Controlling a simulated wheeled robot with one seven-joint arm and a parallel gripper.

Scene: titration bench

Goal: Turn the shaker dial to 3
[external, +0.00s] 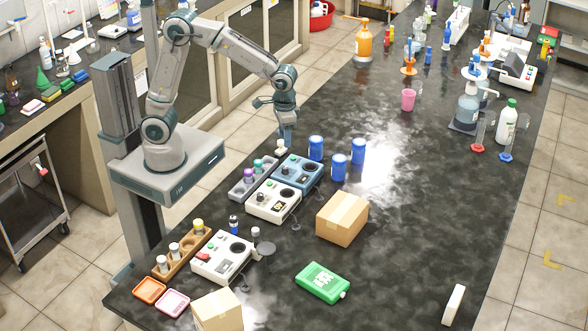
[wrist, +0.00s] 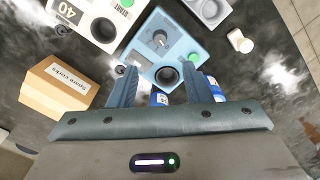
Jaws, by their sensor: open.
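A blue box device (external: 312,185) with a round dial stands on the dark bench, beyond the white devices. In the wrist view, the blue device (wrist: 142,60) shows its dial (wrist: 159,39) with marks around it, a green button (wrist: 194,58) and a black round cup (wrist: 167,76). I take it for the shaker; the dial's setting is too small to read. My gripper (external: 288,146) is above this device's far left side, pointing down. In the wrist view my gripper (wrist: 161,75) is open and empty, its fingers apart either side of the cup, with the dial beyond the fingertips.
White devices (external: 273,202) (external: 221,258) stand nearby. A small white-capped vial (external: 281,147) is close to my gripper.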

